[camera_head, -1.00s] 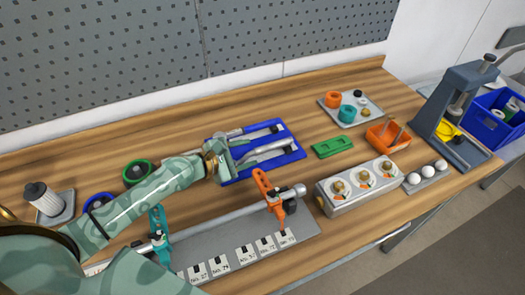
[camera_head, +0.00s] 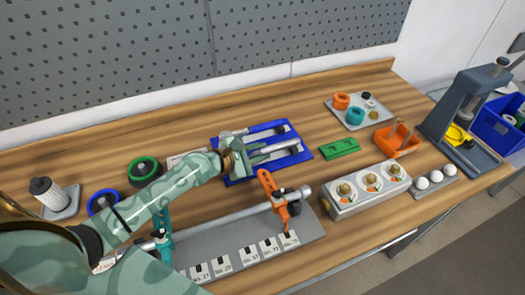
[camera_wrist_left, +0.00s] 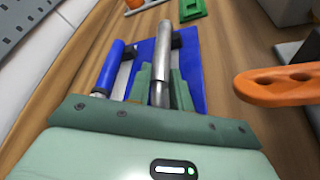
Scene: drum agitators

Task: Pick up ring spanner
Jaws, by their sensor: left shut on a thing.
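The ring spanner (camera_head: 278,147) is a silver metal bar in the blue tray (camera_head: 303,155) at the middle of the bench. In the left wrist view the spanner (camera_wrist_left: 165,50) runs up the picture between the green fingers. My left gripper (camera_head: 249,156) is shut on its near end, at the left side of the tray. The fingers also show in the wrist view (camera_wrist_left: 160,90). The gripped end is partly hidden, and I cannot tell whether the spanner is clear of the tray. My right gripper is not in view.
A blue-handled tool (camera_head: 266,128) lies beside the spanner in the tray. An orange clamp (camera_head: 272,195) stands close in front, on a grey plate with a shaft. A green block (camera_head: 339,148) lies to the right. Bare wood shows behind the tray.

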